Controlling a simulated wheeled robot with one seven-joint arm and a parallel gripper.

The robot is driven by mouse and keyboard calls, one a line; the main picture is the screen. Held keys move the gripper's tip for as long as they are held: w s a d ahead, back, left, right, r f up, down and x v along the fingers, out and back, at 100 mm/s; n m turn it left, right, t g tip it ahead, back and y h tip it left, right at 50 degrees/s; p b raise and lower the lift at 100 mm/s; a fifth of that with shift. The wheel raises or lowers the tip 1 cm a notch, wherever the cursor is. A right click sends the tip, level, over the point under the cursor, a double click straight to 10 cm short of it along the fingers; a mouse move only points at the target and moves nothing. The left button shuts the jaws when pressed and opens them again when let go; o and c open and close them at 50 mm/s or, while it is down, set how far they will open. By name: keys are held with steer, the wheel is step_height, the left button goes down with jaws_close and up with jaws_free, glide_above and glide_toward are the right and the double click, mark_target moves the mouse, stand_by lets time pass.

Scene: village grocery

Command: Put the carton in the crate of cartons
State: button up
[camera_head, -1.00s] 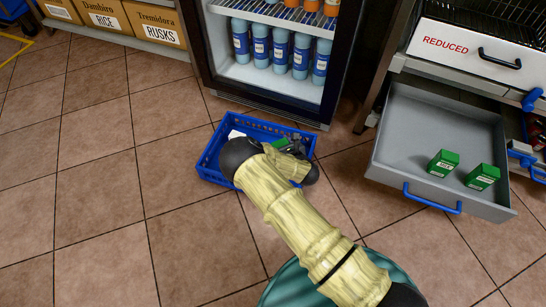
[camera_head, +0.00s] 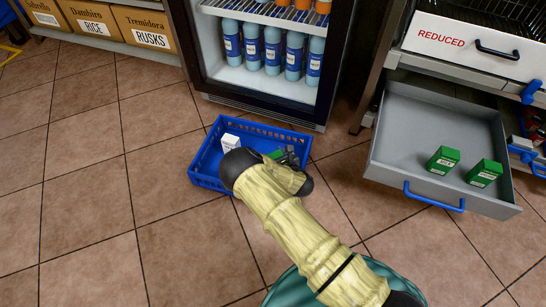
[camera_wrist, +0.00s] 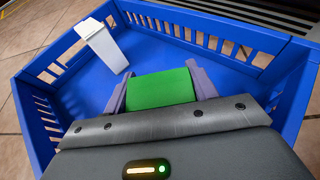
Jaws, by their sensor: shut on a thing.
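The blue crate (camera_head: 205,180) stands on the tiled floor before the fridge. A white carton (camera_head: 230,142) stands inside it, at the left in the wrist view (camera_wrist: 103,45). My gripper (camera_wrist: 160,85) is shut on a green carton (camera_wrist: 160,90), with one grey finger on each side. It holds this carton within the crate's walls; whether the carton touches the crate floor I cannot tell. In the head view my arm hides much of the gripper (camera_head: 287,157) and the crate's front right. Two more green cartons stand in the open drawer (camera_head: 405,150), apart from the crate.
The fridge (camera_head: 265,95) with blue bottles stands right behind the crate. The open drawer's blue handle (camera_head: 434,198) juts out at the right. Boxes (camera_head: 145,28) line a low shelf at the back left. The floor left of the crate is clear.

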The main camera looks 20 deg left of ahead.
steer(key=o, duration=1.1)
steer(key=shift+o, duration=0.2)
steer(key=shift+s+d+r+p, duration=0.3)
steer(key=shift+d+r+p, duration=0.05)
steer(key=shift+p, duration=0.1)
steer(key=p+v, duration=0.6)
steer(key=v, duration=0.5)
steer(key=shift+f, duration=0.2)
steer(key=shift+s, duration=0.1)
